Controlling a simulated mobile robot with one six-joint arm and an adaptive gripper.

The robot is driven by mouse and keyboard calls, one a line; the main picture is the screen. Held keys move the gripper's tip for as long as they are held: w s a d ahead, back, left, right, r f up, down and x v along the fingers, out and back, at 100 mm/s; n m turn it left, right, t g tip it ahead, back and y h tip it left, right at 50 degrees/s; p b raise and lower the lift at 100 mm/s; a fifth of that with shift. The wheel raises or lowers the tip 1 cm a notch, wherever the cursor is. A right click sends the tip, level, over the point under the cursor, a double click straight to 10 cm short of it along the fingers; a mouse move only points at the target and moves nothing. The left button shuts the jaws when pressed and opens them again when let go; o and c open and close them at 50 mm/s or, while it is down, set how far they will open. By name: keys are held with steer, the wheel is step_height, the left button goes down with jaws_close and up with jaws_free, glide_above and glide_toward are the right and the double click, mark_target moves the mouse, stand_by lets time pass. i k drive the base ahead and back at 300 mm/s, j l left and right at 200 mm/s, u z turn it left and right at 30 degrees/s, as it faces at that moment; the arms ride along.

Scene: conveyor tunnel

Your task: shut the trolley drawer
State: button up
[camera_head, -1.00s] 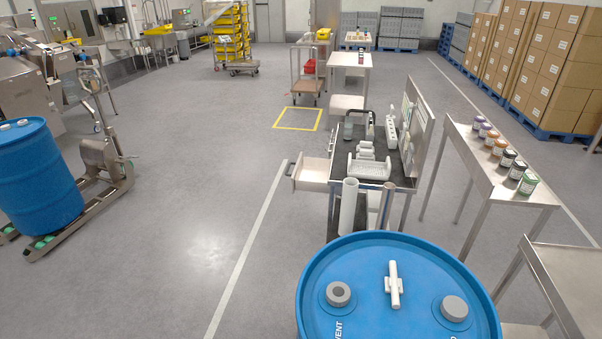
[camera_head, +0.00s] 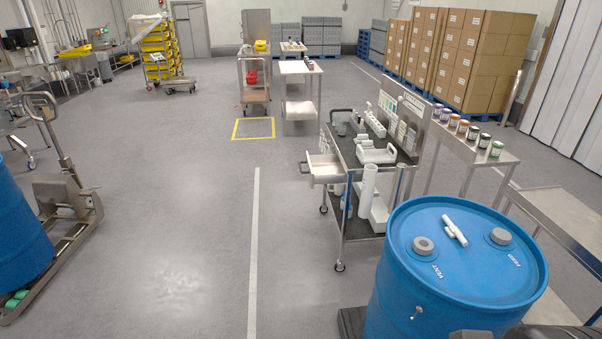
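The trolley (camera_head: 352,235) is a metal cart with a dark top, standing right of the picture's middle beyond a blue drum. Its pale metal drawer (camera_head: 325,174) sticks out from its left side, just below the top, and stands open. I cannot tell whether anything lies in the drawer. My gripper is not in view.
The blue drum (camera_head: 420,280) stands close in front, at the lower right. Side tables (camera_head: 510,160) line the right. Another blue drum (camera_head: 20,225) on a lifter stands at left. The floor (camera_head: 180,190) left of the drawer is clear, with a white line (camera_head: 254,245).

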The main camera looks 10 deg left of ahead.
mark_target(321, 168)
steer(key=i+j, duration=0.15)
steer(key=j, duration=0.2)
steer(key=i+j, duration=0.2)
steer(key=j, duration=0.15)
steer(key=i+j, duration=0.15)
steer(key=j, duration=0.2)
steer(key=i+j, duration=0.15)
steer(key=j, duration=0.2)
steer(key=i+j, duration=0.2)
steer(key=j, duration=0.15)
steer(key=i+j+u, duration=0.1)
steer(key=i, duration=0.75)
steer(key=i+j+u, duration=0.1)
steer(key=i+j, duration=0.2)
steer(key=i, duration=0.5)
steer(key=i+u, duration=0.1)
steer(key=i, duration=0.75)
steer(key=j, duration=0.05)
